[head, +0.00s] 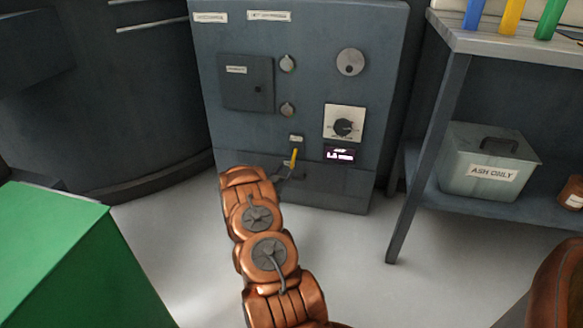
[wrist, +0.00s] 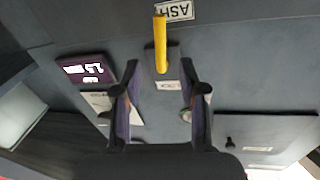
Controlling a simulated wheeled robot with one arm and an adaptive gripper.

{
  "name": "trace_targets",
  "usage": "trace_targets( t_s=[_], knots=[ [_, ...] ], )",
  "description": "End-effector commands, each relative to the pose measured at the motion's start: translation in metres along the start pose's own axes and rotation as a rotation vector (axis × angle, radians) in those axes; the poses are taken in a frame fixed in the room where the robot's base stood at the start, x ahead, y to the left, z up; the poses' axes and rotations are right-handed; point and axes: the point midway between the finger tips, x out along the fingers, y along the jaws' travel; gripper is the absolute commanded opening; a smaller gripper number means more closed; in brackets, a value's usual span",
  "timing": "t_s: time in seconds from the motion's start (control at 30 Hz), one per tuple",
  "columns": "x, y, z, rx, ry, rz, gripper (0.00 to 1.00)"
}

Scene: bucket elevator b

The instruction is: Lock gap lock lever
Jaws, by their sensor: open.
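The gap lock lever (head: 294,157) is a short yellow handle on the lower front of the grey cabinet, below a small label plate (head: 296,138). It stands nearly upright in the head view. In the wrist view the lever (wrist: 161,42) shows in front of the fingertips, roughly centred between them, with the label plate (wrist: 167,86) seen between the fingers. My gripper (wrist: 160,72) is open and empty. In the head view my gripper (head: 285,174) is small and partly hidden by my arm, just below and left of the lever. I cannot tell whether it touches.
The cabinet (head: 225,125) also carries a dial (head: 343,123), a lit display (head: 342,155), round knobs and a small door (head: 246,82). A shelf table (head: 430,125) with an ash bin (head: 485,160) stands right. A green box (head: 60,250) is at front left. Floor between is clear.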

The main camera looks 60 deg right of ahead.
Motion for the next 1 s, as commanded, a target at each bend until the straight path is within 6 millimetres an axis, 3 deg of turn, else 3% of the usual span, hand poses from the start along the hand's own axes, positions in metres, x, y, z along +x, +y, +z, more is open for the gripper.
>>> trace_targets(
  t_s=[0.3, 0.5, 0.93, 1.0],
  knots=[
    [0.044, 0.001, 0.002, 0.003, 0.002, 0.0, 0.41],
    [0.062, 0.0, 0.002, 0.001, -0.002, 0.0, 0.41],
    [0.07, 0.0, 0.0, -0.001, -0.002, -0.001, 0.41],
    [0.07, 0.0, 0.0, -0.001, -0.002, -0.002, 0.35]
  ],
)
